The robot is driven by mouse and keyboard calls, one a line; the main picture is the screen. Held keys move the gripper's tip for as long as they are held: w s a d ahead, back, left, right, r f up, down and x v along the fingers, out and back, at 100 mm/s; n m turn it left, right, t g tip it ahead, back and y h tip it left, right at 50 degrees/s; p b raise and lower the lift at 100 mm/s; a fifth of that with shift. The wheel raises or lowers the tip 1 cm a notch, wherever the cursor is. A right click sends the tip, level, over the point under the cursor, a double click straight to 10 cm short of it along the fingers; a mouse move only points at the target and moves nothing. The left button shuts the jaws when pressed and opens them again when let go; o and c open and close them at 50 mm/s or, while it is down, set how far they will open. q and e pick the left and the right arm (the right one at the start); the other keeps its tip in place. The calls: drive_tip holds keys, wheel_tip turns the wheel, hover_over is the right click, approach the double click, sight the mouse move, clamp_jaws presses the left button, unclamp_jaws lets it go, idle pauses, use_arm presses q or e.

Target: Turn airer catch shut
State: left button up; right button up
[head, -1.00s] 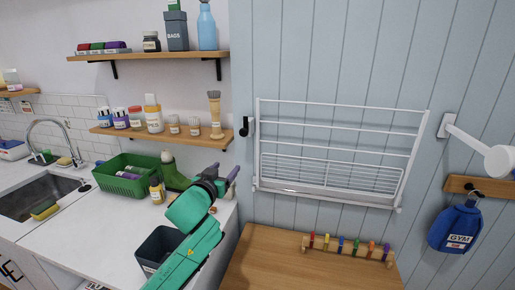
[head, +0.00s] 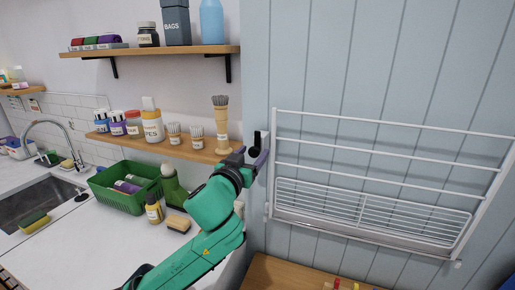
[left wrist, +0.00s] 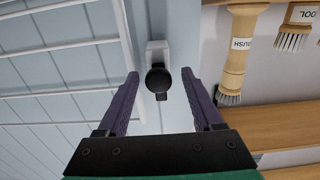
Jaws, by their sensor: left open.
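The airer catch (head: 256,143) is a small black piece on a white mount, fixed to the blue panelled wall beside the upper left corner of the white folding airer (head: 372,171). My left gripper (head: 255,163) is open, with its purple fingers just below and in front of the catch. In the left wrist view, the catch's round black knob (left wrist: 158,78) shows between the fingertips (left wrist: 160,74), with clear gaps on both sides. A short black tab sticks out from the knob. The airer lies folded flat against the wall. My right gripper is not in view.
A wooden shelf (head: 180,148) with jars and brushes ends close left of the gripper. A brush (head: 221,127) stands near that end. The wall right of the airer is clear.

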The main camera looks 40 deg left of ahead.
use_arm(q)
drive_tip(key=shift+s+d+r, duration=0.15)
drive_tip(key=shift+s+d, duration=0.05)
drive_tip(key=shift+s, duration=0.05)
drive_tip(key=shift+c, duration=0.6)
drive_tip(key=shift+s+d+r, duration=0.1)
drive_tip(key=shift+s, duration=0.1)
drive_tip(key=c, duration=0.5)
clamp_jaws()
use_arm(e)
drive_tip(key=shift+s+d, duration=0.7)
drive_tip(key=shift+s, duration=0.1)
